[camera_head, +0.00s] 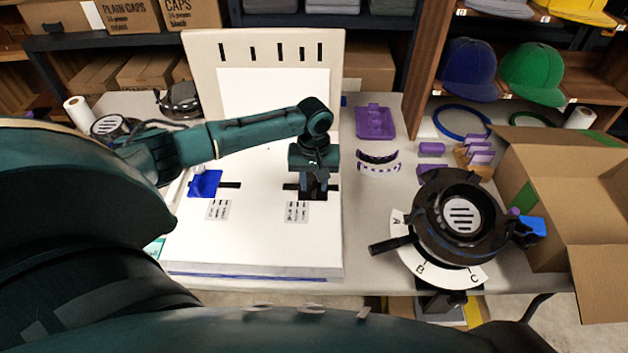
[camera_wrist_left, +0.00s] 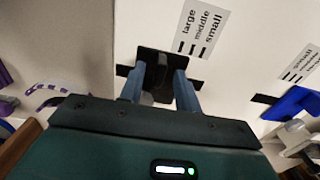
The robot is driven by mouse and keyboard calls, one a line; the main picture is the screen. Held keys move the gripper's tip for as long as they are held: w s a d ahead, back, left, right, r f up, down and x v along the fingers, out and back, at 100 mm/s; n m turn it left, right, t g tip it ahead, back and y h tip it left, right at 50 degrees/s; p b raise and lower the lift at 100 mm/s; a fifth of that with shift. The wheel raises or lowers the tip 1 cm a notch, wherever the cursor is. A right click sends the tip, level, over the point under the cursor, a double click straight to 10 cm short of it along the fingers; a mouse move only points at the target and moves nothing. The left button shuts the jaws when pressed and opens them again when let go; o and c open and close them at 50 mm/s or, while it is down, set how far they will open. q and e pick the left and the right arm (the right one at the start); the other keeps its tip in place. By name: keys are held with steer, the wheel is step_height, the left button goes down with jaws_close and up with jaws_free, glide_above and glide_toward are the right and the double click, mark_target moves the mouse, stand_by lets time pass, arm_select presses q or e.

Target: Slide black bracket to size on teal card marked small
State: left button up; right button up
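The black bracket (camera_head: 318,195) sits on a dark slot in the white board (camera_head: 260,245). In the left wrist view the bracket (camera_wrist_left: 150,56) lies between my fingers. My left gripper (camera_head: 313,182) is over it, pointing down, with its two fingers (camera_wrist_left: 160,72) apart on either side of the bracket's raised middle; firm contact is not clear. A printed label (camera_wrist_left: 199,30) beside the slot reads large, middle, small. A teal-edged card (camera_head: 154,249) shows partly at the board's left edge, mostly hidden by my arm; its text is unreadable. My right gripper is not in view.
A blue bracket (camera_head: 205,183) sits on another slot to the left with its own label (camera_head: 217,210). A round black press (camera_head: 462,215) and an open carton (camera_head: 560,195) stand right. A purple tray (camera_head: 375,122) lies beyond the board's right edge. The board's front is clear.

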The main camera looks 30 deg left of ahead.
arm_select(q)
steer(key=shift+c, duration=0.4)
jaws_close()
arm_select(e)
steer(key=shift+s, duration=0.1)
arm_select(q)
steer(key=shift+s+a+r+p, duration=0.25)
steer(key=shift+s+a+p, duration=0.1)
steer(key=shift+p, duration=0.65)
steer(key=shift+s+a+p, duration=0.1)
steer(key=shift+a+p, duration=0.15)
steer(key=shift+p, duration=0.2)
steer(key=shift+a+f, duration=0.1)
steer(key=shift+f, duration=0.15)
steer(key=shift+o, duration=0.4)
jaws_free()
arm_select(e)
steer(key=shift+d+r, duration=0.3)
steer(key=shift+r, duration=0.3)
